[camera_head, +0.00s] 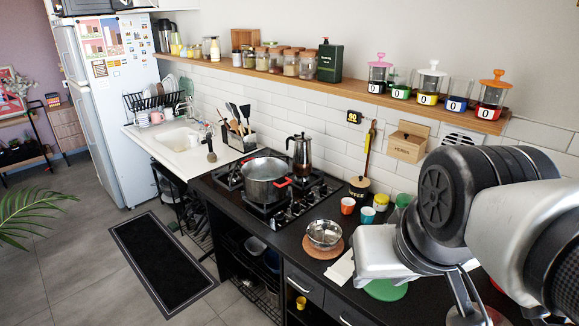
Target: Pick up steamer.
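No object is clearly recognisable as a steamer. A steel pot (265,180) with red handles stands on the gas hob (298,212). A smaller steel vessel (324,235) sits on a round wooden trivet (314,250) on the black counter, in front of the hob. Either could be the steamer; I cannot tell which. My gripper (470,312) shows only in part at the lower right, below my arm, well to the right of both vessels. Its fingertips are cut off or hidden, so its opening cannot be judged.
A dark moka pot (301,154) stands at the hob's back. A green round item (385,291) lies partly under my arm. A shelf (350,88) with jars runs above.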

